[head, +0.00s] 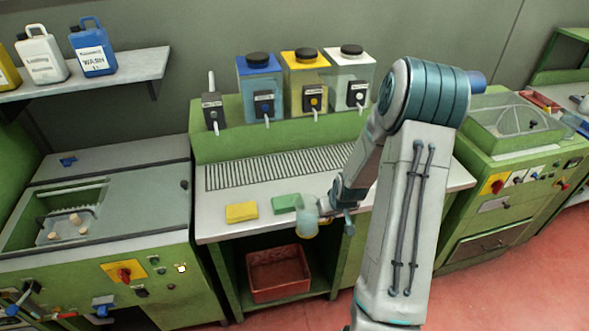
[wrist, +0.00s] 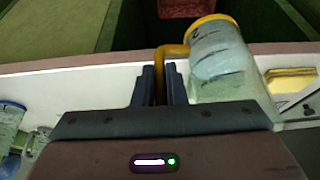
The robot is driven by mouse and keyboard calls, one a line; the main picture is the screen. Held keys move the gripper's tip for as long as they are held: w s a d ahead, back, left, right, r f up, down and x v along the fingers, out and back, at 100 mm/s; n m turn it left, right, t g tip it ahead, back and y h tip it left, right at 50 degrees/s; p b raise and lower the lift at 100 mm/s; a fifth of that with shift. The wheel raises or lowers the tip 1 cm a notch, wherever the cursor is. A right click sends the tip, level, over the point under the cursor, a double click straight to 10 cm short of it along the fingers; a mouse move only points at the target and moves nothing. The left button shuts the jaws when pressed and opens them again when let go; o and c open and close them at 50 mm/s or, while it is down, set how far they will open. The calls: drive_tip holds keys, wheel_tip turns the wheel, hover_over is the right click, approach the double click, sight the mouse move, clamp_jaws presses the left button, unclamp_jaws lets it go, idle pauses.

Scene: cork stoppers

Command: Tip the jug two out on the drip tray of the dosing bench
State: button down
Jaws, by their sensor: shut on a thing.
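My gripper (wrist: 165,85) is shut on the yellow handle of a clear jug (wrist: 225,65) with a yellow rim. In the head view the jug (head: 307,217) is at the bench's front edge, just right of the green sponge. Its yellow rim shows at the lower end, so it looks tipped over, mouth towards the front. The slatted drip tray (head: 270,168) lies further back on the dosing bench, under the dispensers.
A yellow sponge (head: 241,211) and a green sponge (head: 286,203) lie on the worktop. A blue-rimmed clear vessel (wrist: 10,122) shows in the wrist view. Blue, yellow and white dispensers (head: 306,80) stand behind the tray. A red crate (head: 278,273) sits below.

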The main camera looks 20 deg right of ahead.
drive_tip(key=s+d, duration=0.2)
drive_tip(key=d, duration=0.7)
drive_tip(key=s+d+m, duration=0.1)
drive_tip(key=s+d, duration=0.2)
drive_tip(key=d, duration=0.6)
drive_tip(key=shift+d+r, duration=0.3)
drive_tip(key=shift+r, duration=0.05)
